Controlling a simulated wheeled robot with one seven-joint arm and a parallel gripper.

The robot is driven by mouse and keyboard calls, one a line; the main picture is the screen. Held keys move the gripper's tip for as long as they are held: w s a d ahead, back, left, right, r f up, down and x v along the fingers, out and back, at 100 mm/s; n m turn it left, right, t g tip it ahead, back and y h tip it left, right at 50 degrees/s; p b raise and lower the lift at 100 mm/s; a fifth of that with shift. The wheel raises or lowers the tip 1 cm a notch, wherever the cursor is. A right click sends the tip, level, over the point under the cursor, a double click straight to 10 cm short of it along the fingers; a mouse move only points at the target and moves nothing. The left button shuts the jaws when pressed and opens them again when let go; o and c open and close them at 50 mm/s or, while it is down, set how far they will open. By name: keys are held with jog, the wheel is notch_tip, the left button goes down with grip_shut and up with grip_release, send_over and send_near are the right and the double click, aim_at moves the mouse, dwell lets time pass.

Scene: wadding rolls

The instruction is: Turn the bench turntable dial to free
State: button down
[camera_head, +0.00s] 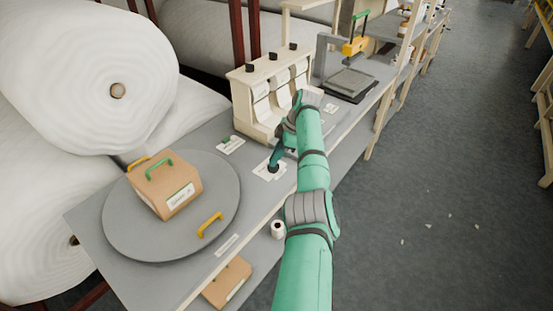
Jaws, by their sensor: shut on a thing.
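The grey round bench turntable (128,232) lies on the left part of the bench. A brown carton (164,186) with a green handle on top stands on it, and a yellow handle (210,223) is at its right edge. A small dark dial (273,169) sits on a white label plate (261,174) to the right of the turntable. My gripper (275,163) points down at the dial and is shut on it. My arm reaches in from the bottom right. The dial's pointer and the label's words are too small to read.
A second label plate with a small green control (230,143) lies behind the dial. A cream dispenser (262,100) and a press (352,68) stand farther along the bench. Large white rolls (85,70) fill the left. The floor (450,160) to the right is mostly clear.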

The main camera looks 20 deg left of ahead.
jog(key=shift+s+f, duration=0.15)
jog(key=shift+f, duration=0.5)
jog(key=shift+s+f, duration=0.15)
jog(key=shift+f, duration=0.45)
jog(key=c, duration=1.9)
grip_release()
jog(key=shift+o, duration=0.4)
jog(key=v, duration=1.3)
jog(key=shift+w+a, duration=0.25)
jog(key=shift+w, duration=0.05)
jog(key=shift+s+a+r, duration=0.15)
jog(key=shift+a+r, duration=0.05)
jog(key=shift+a, duration=0.2)
jog(key=shift+d, duration=0.1)
